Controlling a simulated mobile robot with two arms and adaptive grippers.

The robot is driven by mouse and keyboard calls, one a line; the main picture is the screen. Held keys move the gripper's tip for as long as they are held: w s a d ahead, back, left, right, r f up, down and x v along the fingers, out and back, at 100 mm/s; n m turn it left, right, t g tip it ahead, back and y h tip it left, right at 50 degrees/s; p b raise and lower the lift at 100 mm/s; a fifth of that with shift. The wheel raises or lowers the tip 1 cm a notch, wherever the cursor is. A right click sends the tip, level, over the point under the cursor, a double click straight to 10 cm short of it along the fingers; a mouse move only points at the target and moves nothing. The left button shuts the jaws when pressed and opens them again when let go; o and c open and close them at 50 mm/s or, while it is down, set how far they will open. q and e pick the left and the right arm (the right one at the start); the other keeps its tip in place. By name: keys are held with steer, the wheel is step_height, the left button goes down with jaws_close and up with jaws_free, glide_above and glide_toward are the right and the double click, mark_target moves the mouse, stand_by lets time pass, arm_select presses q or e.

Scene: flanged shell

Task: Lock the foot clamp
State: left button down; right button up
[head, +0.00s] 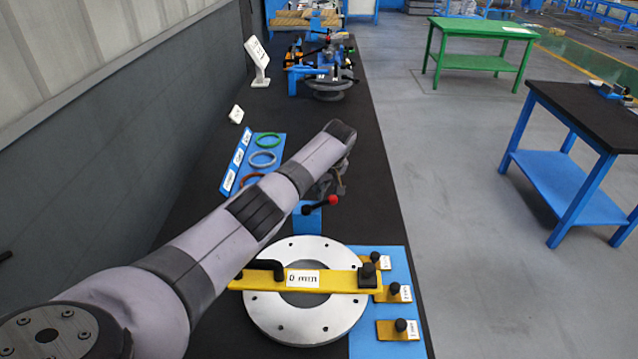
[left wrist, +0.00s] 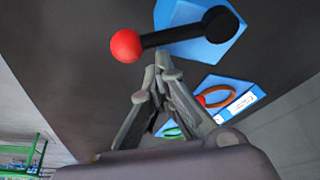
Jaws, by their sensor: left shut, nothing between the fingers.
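The foot clamp shows as a black lever with a red ball knob (head: 333,201) on a blue base (head: 306,222), just behind the flanged ring. In the left wrist view the red knob (left wrist: 125,46) is at the upper left, and the black lever (left wrist: 175,36) runs right to a pivot on the blue base (left wrist: 222,47). My left gripper (head: 338,188) is just beyond the knob, partly hidden by my arm. Its fingers (left wrist: 158,72) are shut and empty, with their tips close to the lever. I cannot tell whether they touch it. My right gripper is not in view.
A silver flanged ring (head: 265,322) lies in front, crossed by a yellow bar (head: 335,280). Several yellow blocks with black knobs (head: 398,328) sit on a blue plate at right. Coloured rings (head: 263,159) lie on a blue board at left. A blue fixture (head: 298,78) stands farther back.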

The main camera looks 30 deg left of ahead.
arm_select(q)
steer(key=d+m+p, duration=0.1)
steer(key=p, duration=0.1)
steer(key=m+p, duration=0.2)
steer(key=shift+s+d+t+h+p, duration=0.2)
steer(key=shift+d+t+h+p, duration=0.1)
steer(key=shift+d+t+p, duration=0.1)
stand_by(0.4)
